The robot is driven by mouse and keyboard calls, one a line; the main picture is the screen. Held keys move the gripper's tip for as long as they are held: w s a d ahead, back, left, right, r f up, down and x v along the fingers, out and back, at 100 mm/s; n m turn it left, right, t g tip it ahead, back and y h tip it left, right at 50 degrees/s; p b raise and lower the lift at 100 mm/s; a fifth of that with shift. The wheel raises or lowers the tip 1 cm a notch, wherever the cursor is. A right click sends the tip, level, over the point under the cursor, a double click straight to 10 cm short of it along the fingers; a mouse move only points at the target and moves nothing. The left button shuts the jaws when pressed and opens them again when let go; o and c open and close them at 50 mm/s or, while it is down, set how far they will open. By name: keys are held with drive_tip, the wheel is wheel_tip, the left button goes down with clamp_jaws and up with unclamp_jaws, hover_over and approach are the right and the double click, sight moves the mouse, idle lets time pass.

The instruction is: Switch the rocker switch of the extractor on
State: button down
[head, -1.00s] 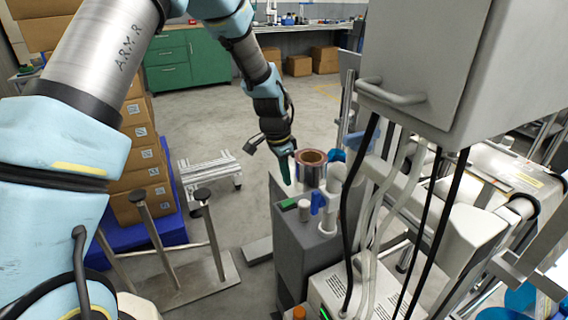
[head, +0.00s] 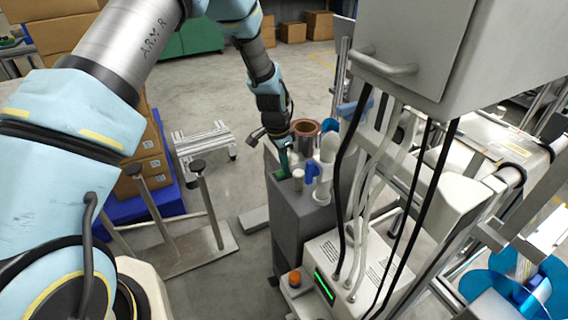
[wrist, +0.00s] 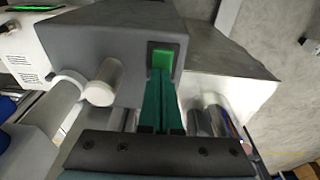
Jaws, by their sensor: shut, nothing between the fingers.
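The extractor (head: 300,225) is a dark grey box in the middle of the head view; its grey top face (wrist: 90,38) fills the upper part of the wrist view. A green rocker switch (wrist: 163,57) sits in a dark frame near one edge of that face. In the head view my gripper mostly hides it. My gripper (head: 283,169) points down at the switch, and its dark green fingers (wrist: 162,76) are shut together and empty. The fingertips are right at the near edge of the switch. I cannot tell whether they touch it or which way the rocker is tilted.
A pale knob (wrist: 103,86) and a blue lever (head: 311,172) stand close beside the switch. A copper-coloured reel (head: 305,128) is just behind. Black and white cables (head: 352,190) and a grey cabinet (head: 410,45) are at right. Floor at left of the box is partly open.

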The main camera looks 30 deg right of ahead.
drive_tip(key=shift+f, duration=0.15)
drive_tip(key=shift+a, duration=0.8)
drive_tip(key=shift+w+r+p, duration=0.1)
drive_tip(key=shift+r+p, duration=0.45)
drive_tip(key=shift+r, duration=0.1)
wheel_tip(320, 180, up, 13)
drive_tip(key=a, duration=0.2)
drive_tip(key=shift+a+f, duration=0.15)
drive_tip(key=shift+a, duration=0.05)
drive_tip(key=shift+f+b, duration=0.1)
drive_tip(key=shift+b, duration=0.3)
